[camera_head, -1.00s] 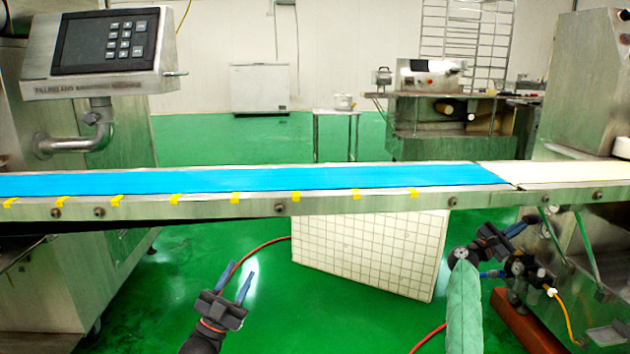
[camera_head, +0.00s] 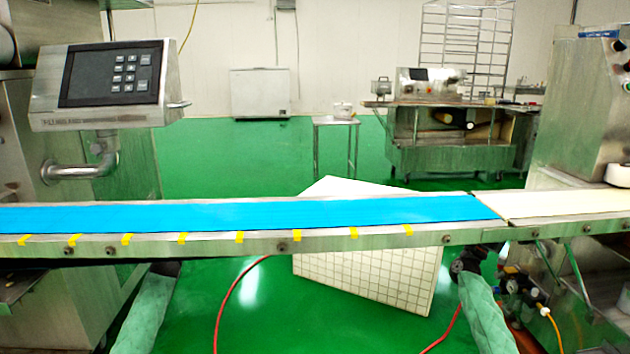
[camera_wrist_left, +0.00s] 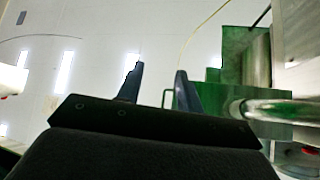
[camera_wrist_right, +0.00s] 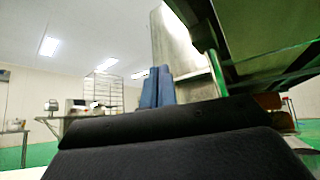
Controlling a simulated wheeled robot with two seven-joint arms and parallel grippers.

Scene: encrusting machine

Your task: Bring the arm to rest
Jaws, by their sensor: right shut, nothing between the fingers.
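My left gripper (camera_wrist_left: 157,88) shows in the left wrist view with its two blue fingers apart and nothing between them. In the head view only my left arm's green sleeve shows, below the conveyor at lower left; the gripper is hidden there. My right gripper (camera_wrist_right: 157,88) shows in the right wrist view with its blue fingers together and empty. In the head view my right arm's green sleeve rises at lower right, with its dark wrist close to the conveyor's underside; the fingers are hidden.
A conveyor with a blue belt (camera_head: 250,214) and a cream belt (camera_head: 570,202) crosses in front of me. A control panel (camera_head: 110,85) stands at left. A machine body (camera_head: 585,100) stands at right. A white gridded board (camera_head: 370,280) is beneath the conveyor, with green floor around it.

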